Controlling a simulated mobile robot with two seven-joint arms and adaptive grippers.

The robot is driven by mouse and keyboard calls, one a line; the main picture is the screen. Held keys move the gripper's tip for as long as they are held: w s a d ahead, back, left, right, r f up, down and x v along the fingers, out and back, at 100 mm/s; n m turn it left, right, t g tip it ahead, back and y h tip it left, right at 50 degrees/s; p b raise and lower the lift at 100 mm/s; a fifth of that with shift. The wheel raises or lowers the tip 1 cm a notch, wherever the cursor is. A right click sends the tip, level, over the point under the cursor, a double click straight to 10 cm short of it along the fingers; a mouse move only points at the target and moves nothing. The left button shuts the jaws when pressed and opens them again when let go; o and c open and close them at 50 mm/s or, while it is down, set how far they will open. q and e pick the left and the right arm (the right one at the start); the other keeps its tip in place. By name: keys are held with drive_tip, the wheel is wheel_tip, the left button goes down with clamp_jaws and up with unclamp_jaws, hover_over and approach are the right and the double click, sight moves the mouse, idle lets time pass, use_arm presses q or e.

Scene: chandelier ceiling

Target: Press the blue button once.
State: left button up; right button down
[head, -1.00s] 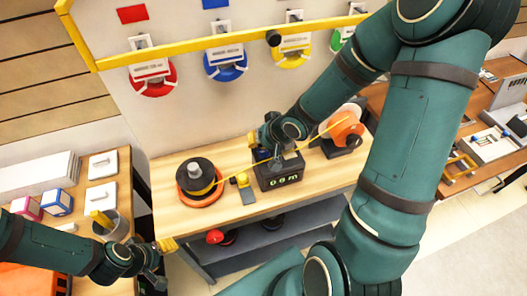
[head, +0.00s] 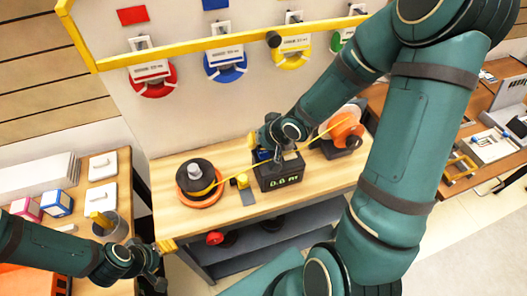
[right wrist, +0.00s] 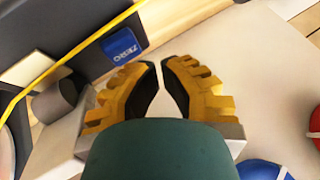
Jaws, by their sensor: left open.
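The blue button (right wrist: 122,45), marked ZERO, is on the dark box in the right wrist view, just beyond and left of my right fingertips (right wrist: 158,66). Contact is not visible. In the head view the dark box (head: 280,178), with a lit display, stands on the workbench, and the button (head: 264,155) shows as a small blue patch. My right gripper (head: 257,146) is over the box's left part, partly hidden by its wrist. Its fingertips are close together with a narrow gap. My left gripper (head: 163,262) is open and empty at the bench's front left corner.
A yellow line runs from the black and orange reel (head: 198,181) past the box to the orange reel (head: 346,130). A small yellow piece (head: 243,183) stands left of the box. Colored rings hang on the board behind. The bench front (head: 209,222) is clear.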

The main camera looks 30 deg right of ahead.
sight(258, 152)
drive_tip(key=shift+f, duration=0.15)
drive_tip(key=shift+f+b, duration=0.3)
drive_tip(key=shift+f+b, duration=0.4)
drive_tip(key=shift+f, duration=0.1)
idle(0.9)
drive_tip(key=shift+r, duration=0.1)
drive_tip(key=shift+r+p, duration=0.85)
drive_tip(key=shift+p, duration=0.2)
wheel_tip(258, 152, up, 5)
drive_tip(key=p, duration=0.5)
idle(0.7)
